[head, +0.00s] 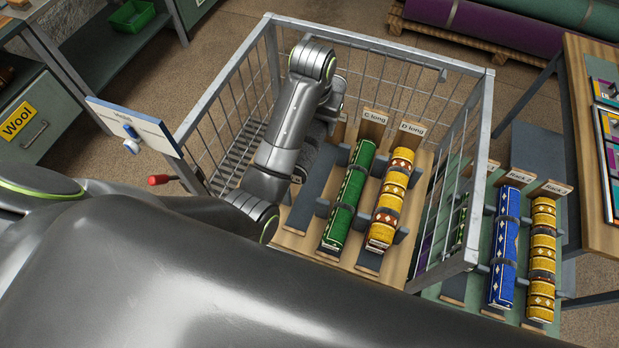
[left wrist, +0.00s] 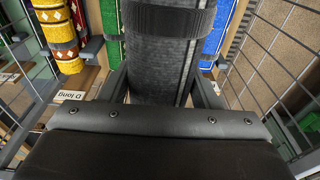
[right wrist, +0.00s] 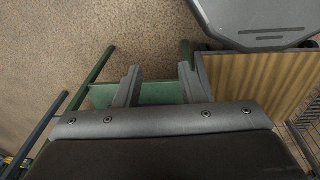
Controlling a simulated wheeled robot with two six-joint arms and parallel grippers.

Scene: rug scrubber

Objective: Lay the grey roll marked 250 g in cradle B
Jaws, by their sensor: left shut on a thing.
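My left gripper (head: 328,108) is shut on a grey roll (left wrist: 158,60), gripped between its two fingers in the left wrist view. A bit of the grey roll (head: 306,158) shows beside my arm in the head view; its 250 g mark cannot be read. The roll is over the wooden rack in the cart, between a green roll (left wrist: 112,45) and a blue roll (left wrist: 218,35). A bare slate strip (head: 303,208), left of the green roll in C, looks like cradle B; its label is hidden.
The green roll (head: 347,205) lies in C long and a yellow roll (head: 391,200) in D long. Wire cart walls (head: 380,42) surround the rack. Other racks at right hold a blue roll (head: 505,245) and a yellow roll (head: 541,255).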

